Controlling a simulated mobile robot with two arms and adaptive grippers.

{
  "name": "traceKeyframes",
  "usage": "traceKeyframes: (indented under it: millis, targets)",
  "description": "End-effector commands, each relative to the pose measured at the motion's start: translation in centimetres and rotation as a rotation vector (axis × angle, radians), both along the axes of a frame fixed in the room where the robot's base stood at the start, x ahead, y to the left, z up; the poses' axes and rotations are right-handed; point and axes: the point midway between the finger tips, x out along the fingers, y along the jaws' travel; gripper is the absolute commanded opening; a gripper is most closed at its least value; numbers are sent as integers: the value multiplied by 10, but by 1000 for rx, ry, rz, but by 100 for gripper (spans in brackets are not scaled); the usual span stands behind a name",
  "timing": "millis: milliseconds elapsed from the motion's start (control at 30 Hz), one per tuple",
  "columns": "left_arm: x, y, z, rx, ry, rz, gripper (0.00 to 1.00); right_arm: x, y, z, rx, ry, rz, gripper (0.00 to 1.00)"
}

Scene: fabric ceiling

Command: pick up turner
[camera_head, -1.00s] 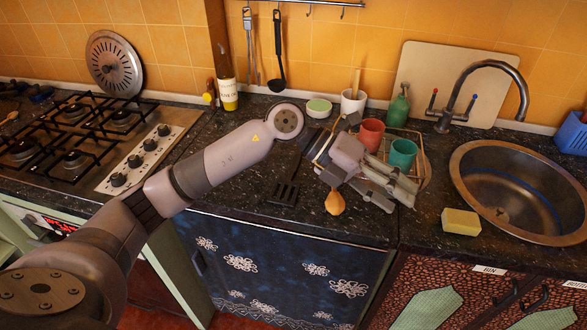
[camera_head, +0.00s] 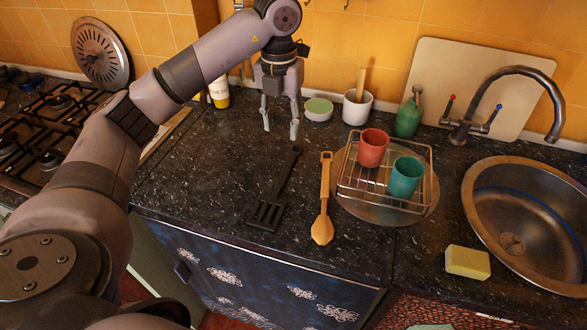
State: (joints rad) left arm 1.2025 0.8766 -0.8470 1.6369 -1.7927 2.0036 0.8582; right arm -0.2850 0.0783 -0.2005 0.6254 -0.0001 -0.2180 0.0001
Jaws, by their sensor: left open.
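The turner (camera_head: 271,207) is black with a slotted head. It lies flat on the dark counter, head toward the front edge and handle pointing back. My left gripper (camera_head: 280,133) points down with its two fingers apart and nothing between them. In the picture its fingertips are just beyond the back end of the turner's handle; they look above the counter, but the exact height is hard to tell. My right gripper is not in view.
A wooden spoon (camera_head: 323,205) lies just right of the turner. A wire rack (camera_head: 427,163) with red (camera_head: 373,147) and teal (camera_head: 405,177) cups stands further right. A green-lidded tub (camera_head: 318,108) and white pot (camera_head: 357,112) stand behind. The counter left of the turner is clear.

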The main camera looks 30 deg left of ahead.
Motion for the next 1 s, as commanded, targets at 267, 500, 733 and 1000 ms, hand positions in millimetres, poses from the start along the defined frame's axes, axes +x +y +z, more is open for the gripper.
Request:
traceKeyframes:
  millis: [267, 500, 733, 1000]
  targets:
    - [-2, 3, -34, 9, 10, 5, 42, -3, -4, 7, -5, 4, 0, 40]
    - [-3, 3, -86, 7, 9, 5, 42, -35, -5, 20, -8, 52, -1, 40]
    - [-2, 2, -117, 7, 5, 4, 42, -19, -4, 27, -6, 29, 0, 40]
    - [-5, 3, -140, 6, 8, 3, 42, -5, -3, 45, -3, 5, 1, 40]
